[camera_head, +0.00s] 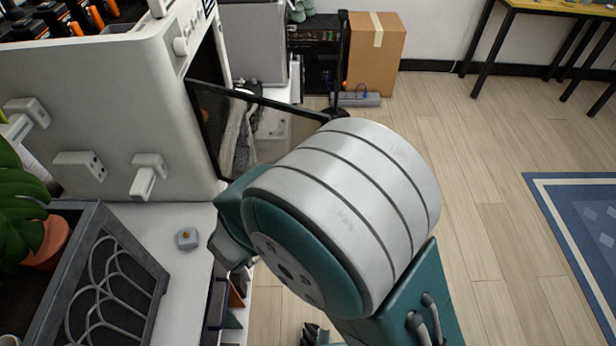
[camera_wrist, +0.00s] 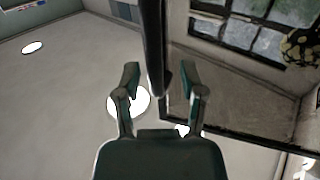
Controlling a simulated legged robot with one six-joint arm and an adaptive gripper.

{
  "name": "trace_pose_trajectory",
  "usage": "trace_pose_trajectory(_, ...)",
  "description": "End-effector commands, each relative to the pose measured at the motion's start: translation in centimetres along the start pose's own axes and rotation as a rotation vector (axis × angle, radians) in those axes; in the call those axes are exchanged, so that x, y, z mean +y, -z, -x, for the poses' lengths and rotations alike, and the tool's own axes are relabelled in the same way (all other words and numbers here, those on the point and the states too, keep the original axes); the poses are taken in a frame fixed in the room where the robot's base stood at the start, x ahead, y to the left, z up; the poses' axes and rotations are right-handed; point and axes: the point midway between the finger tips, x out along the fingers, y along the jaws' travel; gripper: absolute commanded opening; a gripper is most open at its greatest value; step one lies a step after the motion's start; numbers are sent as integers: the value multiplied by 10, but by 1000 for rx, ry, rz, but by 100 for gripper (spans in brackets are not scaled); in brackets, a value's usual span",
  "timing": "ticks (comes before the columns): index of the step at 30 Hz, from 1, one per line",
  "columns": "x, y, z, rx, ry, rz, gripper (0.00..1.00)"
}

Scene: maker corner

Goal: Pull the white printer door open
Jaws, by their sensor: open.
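The white printer (camera_head: 110,100) stands at the left of the head view. Its door (camera_head: 262,112), a see-through pane in a dark frame, stands partly open, swung out from the printer's front. In the wrist view the door pane (camera_wrist: 235,75) fills the right side and reflects windows. A dark upright handle bar (camera_wrist: 154,45) comes down between the fingers of my gripper (camera_wrist: 162,88). The gripper is open, with a gap visible on both sides of the bar; I cannot tell whether either finger touches it. In the head view my arm hides the gripper.
A dark crate (camera_head: 150,280) and a potted plant (camera_head: 20,205) are at lower left. A cardboard box (camera_head: 376,52) stands behind. The wooden floor (camera_head: 480,180) at right is open.

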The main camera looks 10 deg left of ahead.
Motion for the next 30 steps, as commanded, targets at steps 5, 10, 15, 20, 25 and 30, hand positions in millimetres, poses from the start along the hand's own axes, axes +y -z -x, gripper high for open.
trace_pose_trajectory(5, 0, 0, 8, -1, 2, 0, 52)
trace_pose_trajectory(10, -2, -1, 39, 0, 6, 1, 52)
trace_pose_trajectory(15, -3, -1, 75, 0, 6, 2, 52)
trace_pose_trajectory(20, -3, -2, 104, 0, 5, 2, 52)
trace_pose_trajectory(25, -3, -2, 118, 0, 1, 2, 52)
trace_pose_trajectory(30, -2, -2, 121, 0, 0, 2, 52)
